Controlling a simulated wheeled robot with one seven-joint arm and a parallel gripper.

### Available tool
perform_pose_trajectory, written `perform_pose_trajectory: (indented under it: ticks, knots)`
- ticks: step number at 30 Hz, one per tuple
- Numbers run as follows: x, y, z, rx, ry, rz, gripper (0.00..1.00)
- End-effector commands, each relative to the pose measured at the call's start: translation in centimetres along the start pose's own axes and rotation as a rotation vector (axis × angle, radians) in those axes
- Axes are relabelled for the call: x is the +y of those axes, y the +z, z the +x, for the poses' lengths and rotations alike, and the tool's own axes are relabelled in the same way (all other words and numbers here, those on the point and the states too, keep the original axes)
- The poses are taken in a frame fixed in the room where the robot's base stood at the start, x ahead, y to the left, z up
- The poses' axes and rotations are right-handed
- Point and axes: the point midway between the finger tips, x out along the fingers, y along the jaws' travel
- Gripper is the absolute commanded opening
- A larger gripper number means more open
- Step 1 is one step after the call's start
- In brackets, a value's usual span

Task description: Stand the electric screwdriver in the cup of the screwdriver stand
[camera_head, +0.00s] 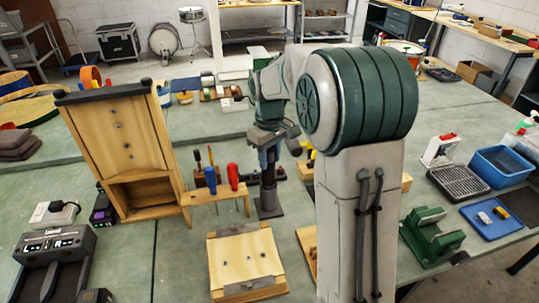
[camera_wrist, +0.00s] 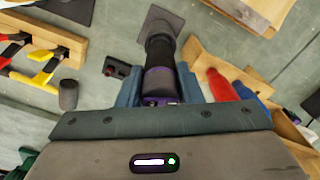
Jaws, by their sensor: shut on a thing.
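The electric screwdriver (camera_wrist: 160,82), dark with purple trim, is between the fingers of my gripper (camera_wrist: 160,92) in the wrist view. My gripper (camera_head: 268,153) is shut on it, and it also shows in the head view. The screwdriver stand, with a dark square base (camera_head: 268,208), is directly below my gripper in the head view. In the wrist view the stand's grey base (camera_wrist: 158,18) lies just beyond the screwdriver's far end. The screwdriver looks about upright and in line with the cup. Its lower end is hidden, so I cannot tell whether it sits inside the cup or above it.
A wooden rack (camera_head: 212,191) with red and blue handled tools stands close left of the stand. A wooden cabinet (camera_head: 118,135) is farther left. Yellow and red clamps (camera_wrist: 40,62) are at left in the wrist view.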

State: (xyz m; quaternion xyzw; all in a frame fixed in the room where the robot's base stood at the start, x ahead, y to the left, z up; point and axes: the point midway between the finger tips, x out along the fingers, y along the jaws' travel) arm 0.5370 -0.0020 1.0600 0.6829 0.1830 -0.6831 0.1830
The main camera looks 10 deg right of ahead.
Motion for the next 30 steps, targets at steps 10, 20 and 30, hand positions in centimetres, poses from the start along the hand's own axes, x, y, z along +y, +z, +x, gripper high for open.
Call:
perform_pose_trajectory:
  ticks: [10, 20, 30]
  knots:
    - [0.0, 0.0, 0.9, 0.001, 0.001, 0.000, 0.00]
    - [0.0, 0.0, 0.9, 0.001, 0.001, 0.000, 0.58]
    - [0.0, -0.1, -0.6, 0.003, 0.002, 0.000, 0.58]
